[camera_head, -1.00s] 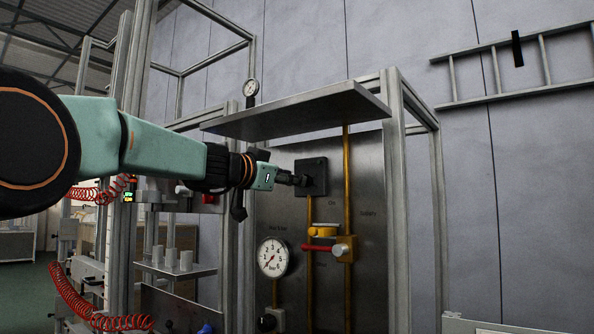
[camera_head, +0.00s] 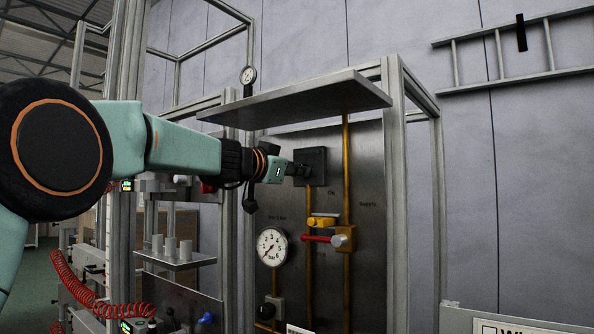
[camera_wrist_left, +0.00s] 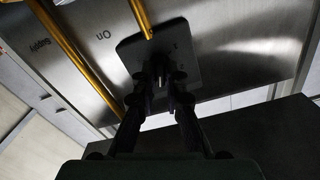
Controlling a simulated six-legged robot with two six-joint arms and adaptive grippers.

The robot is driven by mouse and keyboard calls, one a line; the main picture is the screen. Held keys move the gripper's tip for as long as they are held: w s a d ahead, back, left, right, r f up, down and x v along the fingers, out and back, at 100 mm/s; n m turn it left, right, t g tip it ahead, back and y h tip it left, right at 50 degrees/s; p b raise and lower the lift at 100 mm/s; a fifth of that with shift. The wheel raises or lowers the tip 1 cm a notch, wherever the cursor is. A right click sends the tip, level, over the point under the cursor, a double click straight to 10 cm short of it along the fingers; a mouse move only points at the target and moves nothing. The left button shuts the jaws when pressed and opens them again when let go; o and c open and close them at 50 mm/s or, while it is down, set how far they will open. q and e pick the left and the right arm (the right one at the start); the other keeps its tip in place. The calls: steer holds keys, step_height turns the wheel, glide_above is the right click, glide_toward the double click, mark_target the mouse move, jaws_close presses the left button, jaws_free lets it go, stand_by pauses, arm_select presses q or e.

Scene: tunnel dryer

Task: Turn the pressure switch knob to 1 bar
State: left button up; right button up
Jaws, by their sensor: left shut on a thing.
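The pressure switch is a dark square box (camera_head: 314,162) on the upper part of the metal panel, at the top of a yellow pipe. My left gripper (camera_head: 299,170) reaches it from the left. In the left wrist view the switch plate (camera_wrist_left: 196,62) has small markings, and the fingers of my left gripper (camera_wrist_left: 160,92) are closed together at its middle, shut on the knob. The fingers hide most of the knob, so its setting cannot be read. My right gripper is not in view.
A white round gauge (camera_head: 272,247) sits lower left on the panel. A metal shelf (camera_head: 300,103) overhangs the panel. Frame posts (camera_head: 396,200) stand at the sides.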

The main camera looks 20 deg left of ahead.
arm_select(q)
jaws_close()
steer(key=shift+w+a+f+n+b, duration=0.1)
steer(key=shift+f+n+b, duration=0.1)
steer(key=shift+n, duration=4.4)
steer(key=shift+s+d+f+n+b, duration=0.1)
steer(key=shift+n+b, duration=0.1)
steer(key=shift+n, duration=4.4)
steer(key=shift+w+a+f+n+b, duration=0.1)
steer(key=shift+n+b, duration=0.1)
steer(key=shift+n, duration=4.4)
steer(key=shift+f, duration=0.1)
